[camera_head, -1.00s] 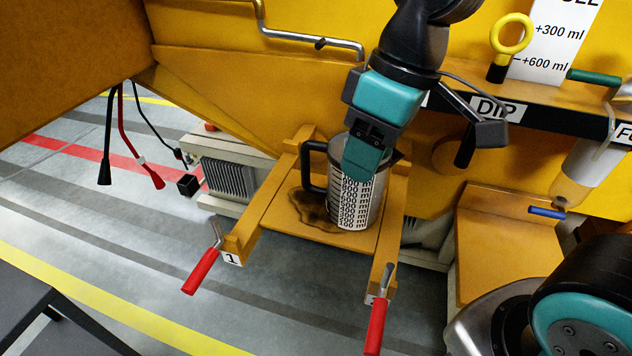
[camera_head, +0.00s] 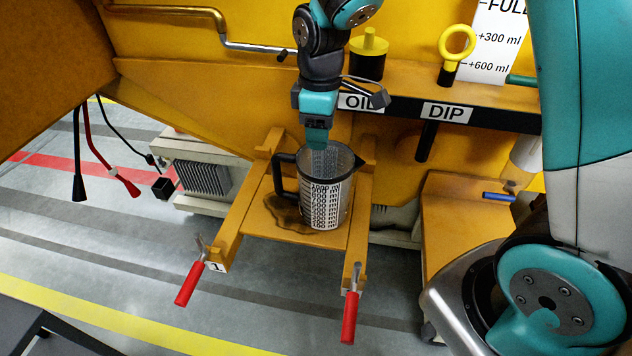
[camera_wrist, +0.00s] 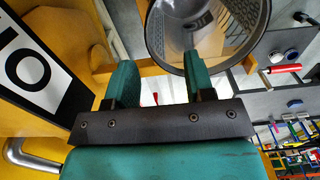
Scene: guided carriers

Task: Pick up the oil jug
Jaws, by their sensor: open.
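Two red-handled clamps (camera_head: 188,284) (camera_head: 349,318) stick out at the tray's front. Behind are the OIL cap (camera_head: 369,45), the yellow dipstick ring (camera_head: 457,42) and a black labelled ledge (camera_head: 490,113). Black and red cables (camera_head: 110,170) hang at the left.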

